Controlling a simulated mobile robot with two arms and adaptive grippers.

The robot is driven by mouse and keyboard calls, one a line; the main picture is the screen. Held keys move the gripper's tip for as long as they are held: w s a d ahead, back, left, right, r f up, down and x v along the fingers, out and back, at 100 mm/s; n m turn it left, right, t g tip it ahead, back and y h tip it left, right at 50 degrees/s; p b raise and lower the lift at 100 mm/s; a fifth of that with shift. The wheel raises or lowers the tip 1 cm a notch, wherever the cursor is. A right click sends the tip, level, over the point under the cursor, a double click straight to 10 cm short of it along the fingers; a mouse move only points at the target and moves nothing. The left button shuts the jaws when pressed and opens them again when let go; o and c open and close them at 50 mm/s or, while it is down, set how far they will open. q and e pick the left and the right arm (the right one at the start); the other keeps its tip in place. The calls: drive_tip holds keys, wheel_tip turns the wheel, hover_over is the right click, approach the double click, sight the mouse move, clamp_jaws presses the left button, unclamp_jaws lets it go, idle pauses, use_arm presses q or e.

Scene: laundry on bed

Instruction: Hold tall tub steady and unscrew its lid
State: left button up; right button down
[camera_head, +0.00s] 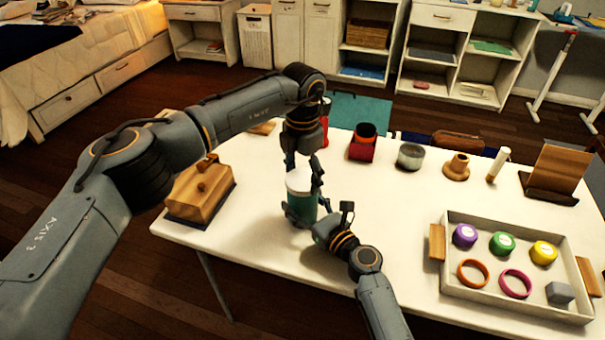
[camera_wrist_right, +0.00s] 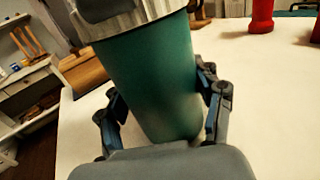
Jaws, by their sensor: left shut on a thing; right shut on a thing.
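The tall tub (camera_head: 301,208) is teal and stands upright on the white table, left of its middle. Its pale lid (camera_head: 297,182) is on top. My left gripper (camera_head: 303,174) comes down from above and is shut on the lid. My right gripper (camera_head: 303,217) reaches in from the front and is shut on the tub's body. In the right wrist view the tub (camera_wrist_right: 155,85) stands between the two fingers of my right gripper (camera_wrist_right: 162,112). The lid's ridged rim (camera_wrist_right: 120,20) shows at the top there, partly hidden by my left gripper.
A wooden box (camera_head: 200,192) on a dark base stands left of the tub. A tray (camera_head: 500,299) with several lids and rings is at the front right. A red and black container (camera_head: 362,145), a grey tin (camera_head: 410,156) and a wooden stand (camera_head: 553,172) line the back.

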use_arm(q)
drive_tip(key=n, duration=0.7)
drive_tip(key=shift+n, duration=0.4)
drive_tip(key=n, duration=0.3)
drive_tip(key=shift+n, duration=0.4)
drive_tip(key=n, duration=0.4)
drive_tip(key=shift+r, duration=0.2)
drive_tip(key=shift+r, duration=0.9)
